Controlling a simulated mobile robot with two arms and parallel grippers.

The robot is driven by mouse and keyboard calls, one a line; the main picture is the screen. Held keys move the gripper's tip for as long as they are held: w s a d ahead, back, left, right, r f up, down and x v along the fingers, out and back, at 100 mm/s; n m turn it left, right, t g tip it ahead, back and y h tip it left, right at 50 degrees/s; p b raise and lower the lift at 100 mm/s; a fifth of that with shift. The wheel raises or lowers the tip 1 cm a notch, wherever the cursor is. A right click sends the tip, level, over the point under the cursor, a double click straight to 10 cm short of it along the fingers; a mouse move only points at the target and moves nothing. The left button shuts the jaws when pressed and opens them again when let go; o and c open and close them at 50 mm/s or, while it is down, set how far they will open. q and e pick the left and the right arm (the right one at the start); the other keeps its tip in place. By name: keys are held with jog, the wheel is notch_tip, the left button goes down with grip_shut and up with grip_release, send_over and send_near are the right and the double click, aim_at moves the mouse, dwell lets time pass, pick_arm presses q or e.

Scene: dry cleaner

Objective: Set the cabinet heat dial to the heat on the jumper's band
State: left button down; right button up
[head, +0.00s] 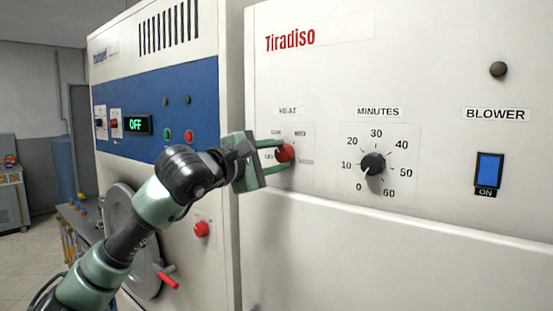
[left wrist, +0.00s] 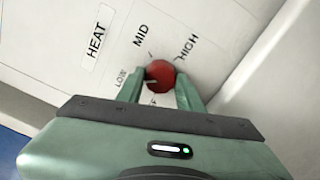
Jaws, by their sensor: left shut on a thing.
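The cabinet's heat dial (head: 286,152) is a red round knob on a white plate under the HEAT label (head: 288,111). My left gripper (head: 281,154) is shut on it, with one green finger on each side. In the left wrist view the dial (left wrist: 160,74) sits between the fingertips (left wrist: 161,82), with LOW, MID and HIGH printed around it. A pale mark on the knob seems to point toward the LOW side, but I cannot tell exactly; another label is partly hidden. The jumper and its band are not in view. My right gripper is not in view.
Right of the heat dial are a black minutes dial (head: 373,164) and a blue blower switch (head: 489,169) marked ON. At left stands another machine with a blue panel (head: 160,105), a display reading OFF (head: 138,125) and a red knob (head: 201,229). Open floor shows at far left.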

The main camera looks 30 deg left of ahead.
pick_arm(q)
jog(key=m, duration=0.6)
jog(key=shift+m, duration=0.3)
jog(key=m, duration=0.3)
jog(key=shift+f+m+p, duration=0.2)
jog(key=shift+m+p, duration=0.3)
jog(key=shift+m, duration=1.5)
jog(key=shift+d, duration=0.1)
jog(key=c, duration=0.9)
grip_release()
jog(key=shift+r, duration=0.1)
jog(key=s+b, duration=0.1)
jog(key=s, duration=0.1)
jog(key=s+b, duration=0.1)
jog(key=s, duration=0.2)
jog(key=s+b, duration=0.1)
jog(key=s, duration=0.1)
jog(key=shift+s+a+b, duration=0.35)
jog(key=shift+s, duration=0.05)
